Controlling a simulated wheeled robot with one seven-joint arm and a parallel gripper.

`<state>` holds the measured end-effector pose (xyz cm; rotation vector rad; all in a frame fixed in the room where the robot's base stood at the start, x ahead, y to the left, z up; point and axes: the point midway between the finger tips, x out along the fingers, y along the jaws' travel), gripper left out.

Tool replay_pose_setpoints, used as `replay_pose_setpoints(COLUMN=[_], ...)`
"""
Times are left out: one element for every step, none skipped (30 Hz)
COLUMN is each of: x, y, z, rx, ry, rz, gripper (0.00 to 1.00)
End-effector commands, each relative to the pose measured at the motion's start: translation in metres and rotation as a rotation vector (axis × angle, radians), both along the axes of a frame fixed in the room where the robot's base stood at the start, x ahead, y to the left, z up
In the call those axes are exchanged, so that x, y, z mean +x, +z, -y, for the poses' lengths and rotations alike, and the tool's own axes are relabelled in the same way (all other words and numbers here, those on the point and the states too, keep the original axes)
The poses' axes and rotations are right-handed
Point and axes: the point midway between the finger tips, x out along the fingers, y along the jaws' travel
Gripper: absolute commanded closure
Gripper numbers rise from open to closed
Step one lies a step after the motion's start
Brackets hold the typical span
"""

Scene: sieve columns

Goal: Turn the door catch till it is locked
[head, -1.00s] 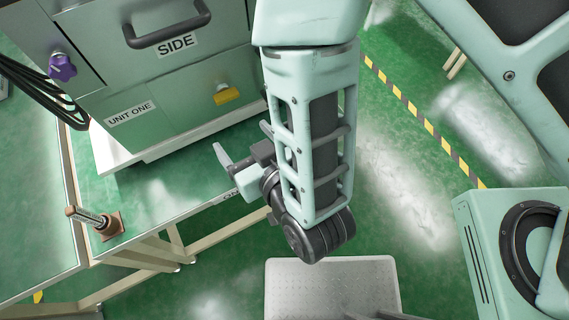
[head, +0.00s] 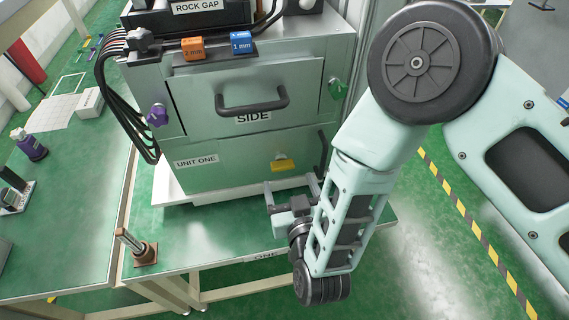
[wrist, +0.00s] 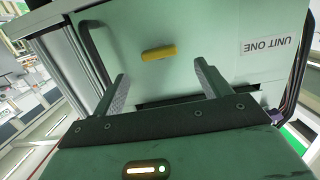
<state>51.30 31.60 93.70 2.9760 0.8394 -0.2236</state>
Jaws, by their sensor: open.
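The yellow door catch (head: 283,165) is on the lower door (head: 222,173) of the cabinet marked UNIT ONE. The catch lies roughly level across the door face and also shows whole in the wrist view (wrist: 159,52). The door looks closed. My gripper (head: 290,186) is open and empty in front of the lower door, just below the catch in the head view. In the wrist view the two fingers (wrist: 161,73) point at the door, apart from the catch, which shows beyond and between their tips.
A dark vertical handle (head: 323,152) is right of the catch. Above are the SIDE panel's handle (head: 252,102), a purple knob (head: 157,115) and a green knob (head: 337,88). A copper-based post (head: 145,252) stands on the green table at left. The table front is mostly clear.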

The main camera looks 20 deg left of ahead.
Motion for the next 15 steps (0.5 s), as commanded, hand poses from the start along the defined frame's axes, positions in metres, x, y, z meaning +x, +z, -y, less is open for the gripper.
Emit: replay_pose_setpoints(x=[0.009,0.014,0.020,0.024,0.028,0.032,0.036,0.039,0.042,0.044,0.046,0.048,0.050,0.051,0.052], y=[0.001,0.001,-0.001,-0.001,-0.002,-0.004,-0.004,-0.005,-0.006,-0.006,-0.007,-0.008,-0.008,-0.008,-0.009], z=[-0.005,-0.008,-0.011,-0.014,-0.016,-0.019,-0.021,-0.023,-0.025,-0.027,-0.028,-0.029,-0.030,-0.031,-0.032], rx=[0.002,0.003,0.002,0.002,0.002,0.000,0.002,0.001,0.001,0.002,0.001,0.001,0.001,0.001,0.001], ry=[-0.002,-0.003,-0.003,-0.003,-0.002,-0.001,-0.001,-0.001,-0.001,-0.001,-0.001,0.000,0.000,0.000,0.000], rz=[0.001,0.002,0.001,0.001,0.001,0.001,0.001,0.000,0.000,0.001,0.000,-0.001,-0.001,0.000,0.000], gripper=[0.24,0.24,0.24,0.24,0.24,0.24,0.24,0.24,0.24,0.24,0.24,0.24,0.24,0.24,0.24])
